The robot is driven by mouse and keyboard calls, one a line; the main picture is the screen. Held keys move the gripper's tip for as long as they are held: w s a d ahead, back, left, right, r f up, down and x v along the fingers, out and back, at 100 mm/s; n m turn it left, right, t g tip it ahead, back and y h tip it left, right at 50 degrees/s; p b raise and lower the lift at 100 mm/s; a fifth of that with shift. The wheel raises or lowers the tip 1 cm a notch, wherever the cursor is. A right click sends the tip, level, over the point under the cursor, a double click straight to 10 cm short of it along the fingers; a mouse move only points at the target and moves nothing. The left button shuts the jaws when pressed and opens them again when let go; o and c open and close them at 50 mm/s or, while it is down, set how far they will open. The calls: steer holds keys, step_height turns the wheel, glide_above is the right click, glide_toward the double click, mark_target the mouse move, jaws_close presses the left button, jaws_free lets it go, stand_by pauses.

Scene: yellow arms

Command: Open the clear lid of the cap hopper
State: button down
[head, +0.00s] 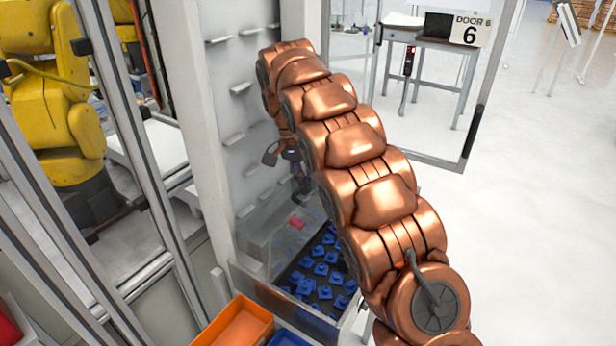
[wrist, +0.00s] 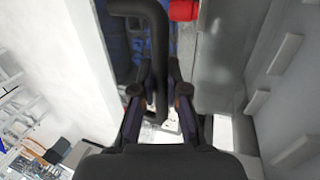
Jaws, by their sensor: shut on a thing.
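The cap hopper (head: 345,320) is a clear-walled bin with many blue caps (head: 322,268) inside. Its clear lid (head: 262,238) shows faintly at the bin's left and back; its exact angle is hard to tell. My gripper (head: 302,192) is above the back of the hopper, partly hidden by my copper arm. In the wrist view, my gripper (wrist: 160,85) is shut on a black bent bar handle (wrist: 155,45), which runs between the fingers. The handle's joint with the lid is not clear. Blue caps (wrist: 125,45) show blurred behind it.
A red part (head: 297,222) lies by the lid, also in the wrist view (wrist: 184,9). A grey panel with small ledges (head: 240,88) rises behind. An orange bin (head: 235,325) stands in front. A yellow robot (head: 50,110) is behind framing at left. Floor at right is clear.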

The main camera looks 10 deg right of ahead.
steer(key=shift+p+v, duration=0.45)
steer(key=shift+v, duration=0.35)
steer(key=shift+a, duration=0.2)
steer(key=shift+w+a, duration=0.1)
steer(key=shift+a, duration=0.1)
steer(key=c, duration=1.3)
jaws_free()
steer(key=shift+a, duration=0.15)
steer(key=shift+c, duration=0.2)
steer(key=shift+o, duration=0.8)
steer(key=shift+d+f, duration=0.1)
steer(key=shift+d, duration=0.1)
steer(key=shift+a, duration=0.1)
